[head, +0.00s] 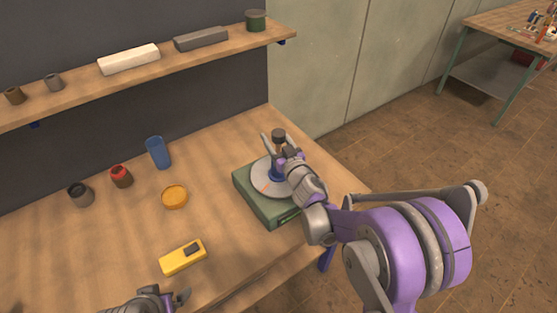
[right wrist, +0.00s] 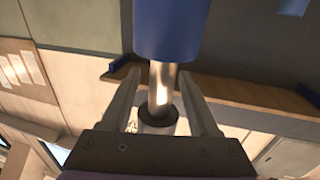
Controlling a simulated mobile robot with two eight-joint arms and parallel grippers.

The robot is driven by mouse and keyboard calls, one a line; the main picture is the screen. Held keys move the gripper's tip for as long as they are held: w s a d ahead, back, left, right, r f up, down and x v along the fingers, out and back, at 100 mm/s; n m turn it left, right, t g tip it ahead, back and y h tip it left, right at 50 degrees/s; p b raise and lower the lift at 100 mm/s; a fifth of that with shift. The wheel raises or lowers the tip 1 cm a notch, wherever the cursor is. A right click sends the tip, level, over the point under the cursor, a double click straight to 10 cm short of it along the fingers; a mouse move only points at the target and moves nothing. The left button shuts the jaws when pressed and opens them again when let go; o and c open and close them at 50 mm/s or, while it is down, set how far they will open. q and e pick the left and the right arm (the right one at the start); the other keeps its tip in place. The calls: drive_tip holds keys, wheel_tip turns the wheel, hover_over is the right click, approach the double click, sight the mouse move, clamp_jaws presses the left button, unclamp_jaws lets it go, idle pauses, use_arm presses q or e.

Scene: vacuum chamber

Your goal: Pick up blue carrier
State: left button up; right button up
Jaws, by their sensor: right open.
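The blue carrier (head: 275,173) stands upright on a grey disc (head: 262,187) on top of a green box (head: 249,196) at the table's right. A dark knob (head: 278,135) tops it. In the right wrist view its blue body (right wrist: 171,28) and a shiny metal stem (right wrist: 161,85) show close up. My right gripper (head: 276,143) is open, its fingers on either side of the stem, with gaps visible in the right wrist view (right wrist: 160,100). My arm hides part of the disc and carrier. My left gripper (head: 165,300) is partly cut off at the bottom edge; its jaw state is unclear.
A blue cup (head: 157,153), red jar (head: 121,176), dark cup (head: 80,194), orange round dish (head: 174,197) and yellow device (head: 183,257) stand left of the box. A shelf (head: 204,57) with several items runs above. The table's right edge is near the box.

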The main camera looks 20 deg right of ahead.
drive_tip(key=shift+w, duration=0.35)
drive_tip(key=shift+s, duration=0.2)
drive_tip(key=shift+c, duration=0.4)
clamp_jaws()
idle(0.6)
